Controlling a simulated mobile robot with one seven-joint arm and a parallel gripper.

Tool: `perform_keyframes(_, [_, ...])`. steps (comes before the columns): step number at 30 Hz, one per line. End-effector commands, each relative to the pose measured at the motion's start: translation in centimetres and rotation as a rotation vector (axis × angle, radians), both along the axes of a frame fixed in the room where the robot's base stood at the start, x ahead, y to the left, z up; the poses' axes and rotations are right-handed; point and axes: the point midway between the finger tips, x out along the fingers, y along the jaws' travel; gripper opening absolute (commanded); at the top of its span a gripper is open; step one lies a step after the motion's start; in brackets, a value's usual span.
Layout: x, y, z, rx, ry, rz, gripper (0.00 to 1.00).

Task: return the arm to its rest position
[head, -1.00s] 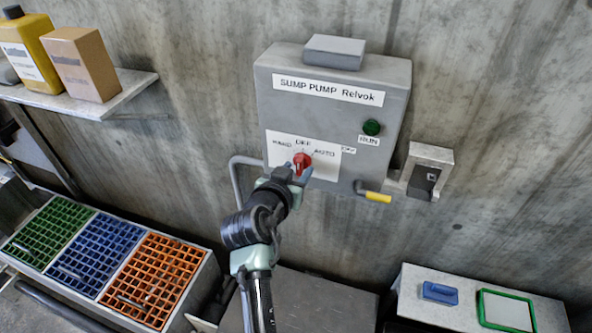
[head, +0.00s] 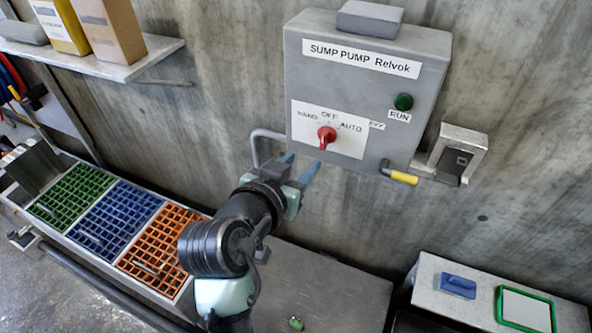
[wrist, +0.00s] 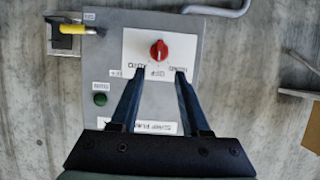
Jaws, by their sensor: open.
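My gripper (head: 300,172) is open and empty in the head view, in front of the lower edge of the grey sump pump panel (head: 432,65). Its two blue fingers point up toward the red selector knob (head: 326,137) and stand apart from it. In the wrist view my gripper (wrist: 163,75) shows its fingers spread, with the red knob (wrist: 159,49) beyond the tips. The knob sits on a white plate marked HAND, OFF and AUTO. My arm reaches up from the bottom of the head view, bent at a dark joint.
A shelf (head: 150,62) with boxes is at upper left. Green, blue and orange crates (head: 165,235) stand at lower left. A yellow-ended lever (head: 403,177) juts from the panel's lower right. A bench (head: 425,292) with a blue object stands at lower right.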

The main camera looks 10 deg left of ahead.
Motion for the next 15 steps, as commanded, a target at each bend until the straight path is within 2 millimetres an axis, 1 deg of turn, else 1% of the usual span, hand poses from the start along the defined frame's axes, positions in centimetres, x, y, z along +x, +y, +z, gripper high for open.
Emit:
perform_keyframes(3, [-0.81, 0.27, 0.29, 0.001, 0.0, 0.001, 0.46])
perform_keyframes(6, [-1.1, 0.34, 0.43, 0.001, 0.001, 0.0, 0.46])
perform_keyframes(15, [-1.14, 0.34, 0.48, 0.0, 0.001, 0.0, 0.46])
